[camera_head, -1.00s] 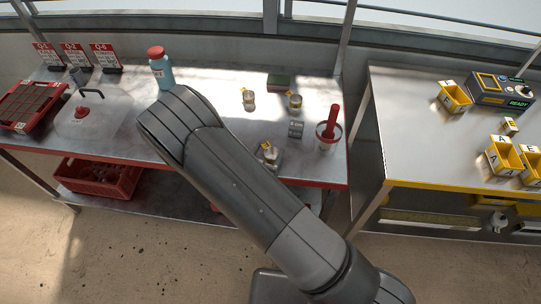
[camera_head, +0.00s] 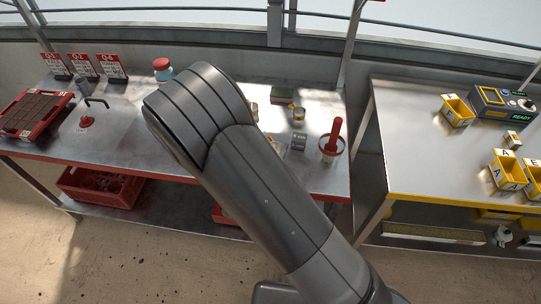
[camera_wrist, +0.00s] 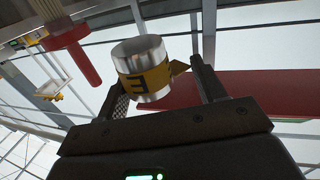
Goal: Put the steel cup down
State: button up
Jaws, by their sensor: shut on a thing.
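The steel cup (camera_wrist: 143,62) is a small shiny cylinder with a yellow band, a dark letter and a pointed yellow tab. In the wrist view it sits between the two fingers of my gripper (camera_wrist: 163,84), which is shut on it. The cup looks tilted in this view, and I cannot tell whether it touches any surface. In the head view my arm hides my gripper and the held cup.
A yellow-edged bench (camera_head: 420,150) with yellow bins is at right.

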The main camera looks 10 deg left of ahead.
jog(key=shift+r, duration=0.75)
jog(key=shift+a+r, duration=0.1)
jog(key=s+a+r+n+g+y, duration=0.2)
jog(key=a+r+n+y, duration=0.5)
jog(key=r, duration=0.3)
jog(key=s+a+r+n+g+y, duration=0.2)
jog(key=a+r+n+y, duration=0.2)
jog(key=a+r+y, duration=0.5)
jog(key=w+d+f+m+t+h, duration=0.1)
jog(key=d+f+m+h, duration=0.2)
jog(key=d+f+h, duration=0.2)
jog(key=w+d+f+m+t+h, duration=0.1)
jog(key=d+f+m+h, duration=0.3)
jog(key=f, duration=0.3)
jog(key=w+d+f+m+t+h, duration=0.2)
jog(key=d+f+m+h, duration=0.1)
jog(key=d+f+h, duration=0.3)
jog(key=shift+w+d+f+m, duration=0.1)
jog(key=shift+d+f+m, duration=0.2)
jog(key=shift+f, duration=0.1)
jog(key=shift+d+f+h, duration=0.25)
jog(key=shift+d+h, duration=0.1)
jog(key=shift+h, duration=0.15)
